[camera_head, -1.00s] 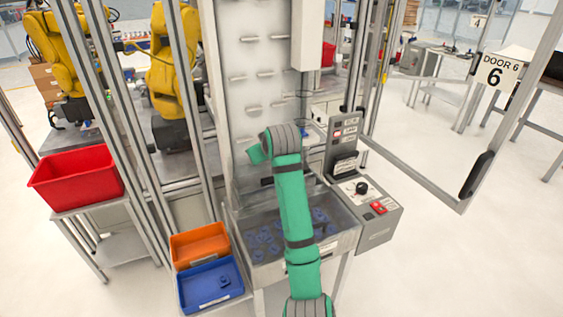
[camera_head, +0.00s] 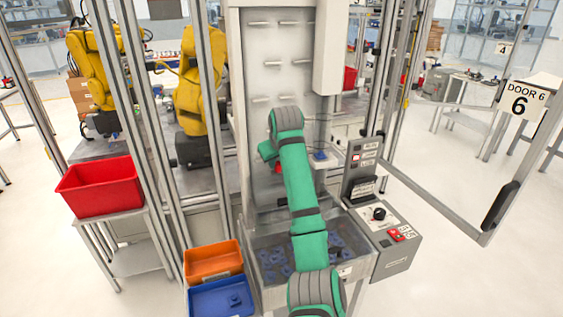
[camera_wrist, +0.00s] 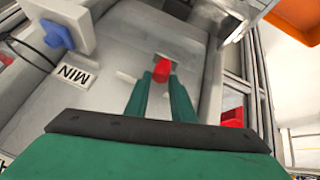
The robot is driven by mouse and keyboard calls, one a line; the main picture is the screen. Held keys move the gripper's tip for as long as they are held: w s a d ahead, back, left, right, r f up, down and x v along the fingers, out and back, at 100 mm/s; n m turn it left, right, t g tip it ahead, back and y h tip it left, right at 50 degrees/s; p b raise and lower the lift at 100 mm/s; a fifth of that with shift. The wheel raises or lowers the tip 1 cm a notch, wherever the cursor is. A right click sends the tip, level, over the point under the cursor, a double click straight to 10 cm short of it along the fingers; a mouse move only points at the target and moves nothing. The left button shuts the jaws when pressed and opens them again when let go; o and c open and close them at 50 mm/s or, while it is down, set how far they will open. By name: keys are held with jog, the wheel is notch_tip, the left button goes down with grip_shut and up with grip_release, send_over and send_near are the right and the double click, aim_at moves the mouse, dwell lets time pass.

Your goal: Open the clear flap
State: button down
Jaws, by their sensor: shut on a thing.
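The clear flap (camera_head: 258,186) appears as a see-through panel at the lower front of the tall pale machine, behind my arm; its edges are hard to make out. In the wrist view a greyish, see-through surface (camera_wrist: 100,90) spreads ahead of my gripper. My gripper (camera_wrist: 160,82) has its two green fingers on either side of a small red piece (camera_wrist: 162,74), which looks like a handle, and is shut on it. The red piece also shows as a small spot in the head view (camera_head: 278,167). The fingertip contact is partly hidden.
A metal bin (camera_head: 264,240) of blue parts stands below my arm. An orange bin (camera_head: 213,262) and a blue bin (camera_head: 218,300) are to its left. A control box (camera_head: 385,240) is at the right. Metal posts (camera_head: 160,170) stand left; the right floor (camera_head: 460,280) is clear.

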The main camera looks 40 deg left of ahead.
jog(key=shift+w+d+f, duration=0.15)
jog(key=shift+d+f, duration=0.1)
jog(key=shift+d, duration=0.05)
jog(key=c, duration=1.6)
grip_release()
jog(key=shift+a+r, duration=0.1)
jog(key=shift+r, duration=0.1)
jog(key=v, duration=1)
jog(key=shift+s+r, duration=0.2)
jog(key=shift+s, duration=0.05)
jog(key=shift+w, duration=0.15)
